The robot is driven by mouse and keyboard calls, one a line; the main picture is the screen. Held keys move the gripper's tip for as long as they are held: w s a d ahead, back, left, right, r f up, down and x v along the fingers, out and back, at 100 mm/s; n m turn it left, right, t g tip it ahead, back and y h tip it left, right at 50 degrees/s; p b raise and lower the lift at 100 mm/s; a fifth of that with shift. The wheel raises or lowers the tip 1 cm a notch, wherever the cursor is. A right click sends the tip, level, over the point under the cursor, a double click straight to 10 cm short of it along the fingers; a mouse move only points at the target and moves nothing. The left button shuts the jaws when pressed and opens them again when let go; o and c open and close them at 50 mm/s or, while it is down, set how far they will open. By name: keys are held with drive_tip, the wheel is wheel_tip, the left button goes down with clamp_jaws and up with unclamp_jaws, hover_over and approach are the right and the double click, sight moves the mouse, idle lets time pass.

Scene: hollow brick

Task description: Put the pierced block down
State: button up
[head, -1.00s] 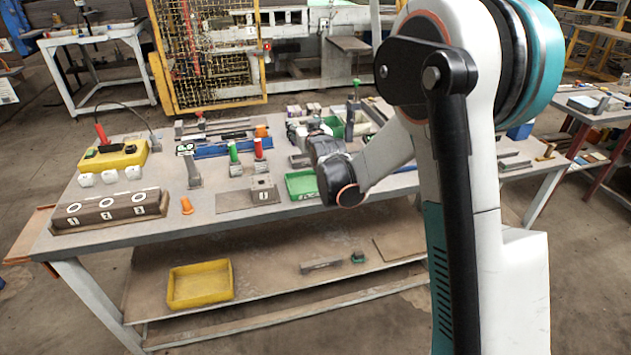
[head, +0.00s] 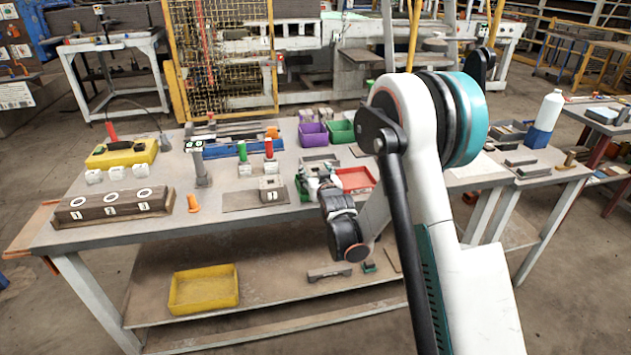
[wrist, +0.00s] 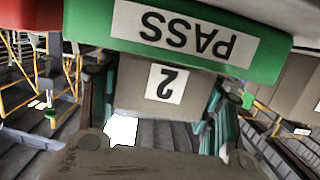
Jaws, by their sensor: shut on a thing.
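A grey-beige block with a white label reading 2 (wrist: 165,88) sits between the teal-sided fingers of my gripper (wrist: 158,108) in the wrist view. My gripper is shut on it. A hole in this block does not show. The wrist picture is upside down, and a green tray edge marked PASS (wrist: 190,38) lies close beyond the block. In the head view my gripper (head: 318,180) is over the front of the table, between the green tray (head: 302,190) and the red tray (head: 356,179). There the held block is too small and covered to make out clearly.
A similar pale block (head: 271,192) stands on a flat plate (head: 240,199) left of my gripper. A dark beam with three rings (head: 112,207), an orange cone (head: 193,203), a purple tray (head: 313,137) and another green tray (head: 341,133) also occupy the table (head: 225,222).

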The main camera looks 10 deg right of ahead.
drive_tip(key=shift+f, duration=0.75)
drive_tip(key=shift+r, duration=0.1)
drive_tip(key=o, duration=1)
